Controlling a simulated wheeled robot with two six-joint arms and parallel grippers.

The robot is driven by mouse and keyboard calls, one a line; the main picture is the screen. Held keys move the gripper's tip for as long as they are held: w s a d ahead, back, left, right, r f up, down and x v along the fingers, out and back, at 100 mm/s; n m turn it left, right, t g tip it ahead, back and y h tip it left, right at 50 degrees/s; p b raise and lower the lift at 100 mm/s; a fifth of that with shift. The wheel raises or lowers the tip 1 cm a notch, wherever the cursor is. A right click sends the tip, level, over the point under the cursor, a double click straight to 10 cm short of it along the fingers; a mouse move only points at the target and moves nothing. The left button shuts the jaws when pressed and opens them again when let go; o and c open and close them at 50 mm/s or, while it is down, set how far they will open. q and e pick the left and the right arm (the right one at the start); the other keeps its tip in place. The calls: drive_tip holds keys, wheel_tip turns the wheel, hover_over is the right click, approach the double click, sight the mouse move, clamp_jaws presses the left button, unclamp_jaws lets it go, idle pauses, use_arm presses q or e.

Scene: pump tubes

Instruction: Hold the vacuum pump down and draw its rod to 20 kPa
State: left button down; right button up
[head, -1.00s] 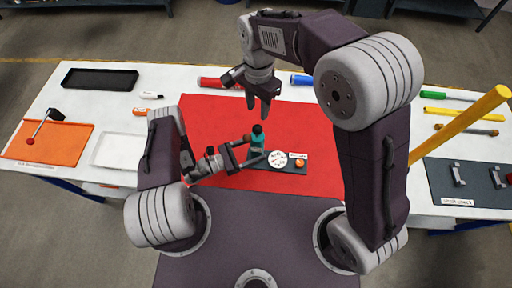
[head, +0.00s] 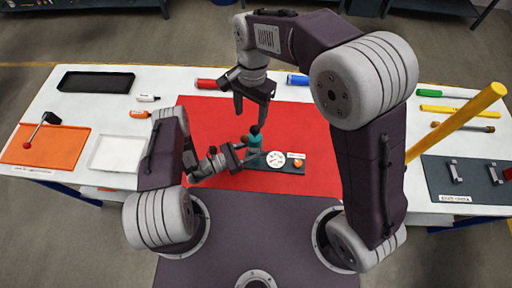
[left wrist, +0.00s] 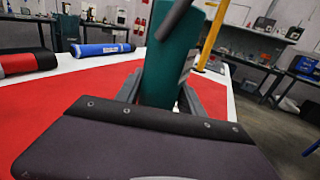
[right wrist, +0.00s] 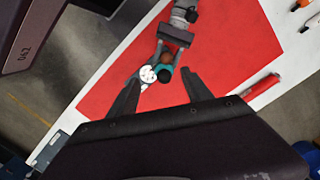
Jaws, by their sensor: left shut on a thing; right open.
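The vacuum pump stands on the red mat, with a teal body (head: 254,142) and a dark round knob (head: 255,130) on top. Its dark base carries a white round gauge (head: 275,158) and a small orange knob (head: 298,163); the needle is too small to read. My left gripper (head: 246,150) is shut on the teal body, which fills the left wrist view (left wrist: 170,60) between the fingers. My right gripper (head: 253,110) is open and empty, pointing down above and behind the pump. The right wrist view shows the knob (right wrist: 164,76) beyond its fingers, beside the gauge (right wrist: 148,74).
Red (head: 207,84) and blue (head: 298,80) rolls lie at the mat's back edge. A black tray (head: 97,80), white tray (head: 118,153) and orange board (head: 45,145) are left. A yellow post (head: 458,122) rises right. The red mat (head: 200,120) is mostly clear.

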sight(255, 132)
drive_tip(key=g+y, duration=0.1)
drive_tip(key=a+f+g+y, duration=0.1)
drive_tip(key=g+y, duration=0.1)
drive_tip(key=s+f+m+g+y, duration=0.1)
drive_tip(key=shift+a+f+g+y, duration=0.25)
drive_tip(key=shift+a+g+y, duration=0.05)
drive_tip(key=w+d+f+m+t+y, duration=0.1)
drive_tip(key=w+d+f+m+y, duration=0.45)
drive_tip(key=d, duration=0.45)
drive_tip(key=shift+h, duration=0.75)
drive_tip(key=x, duration=0.9)
drive_tip(key=shift+w+a, duration=0.3)
drive_tip(key=shift+a, duration=0.25)
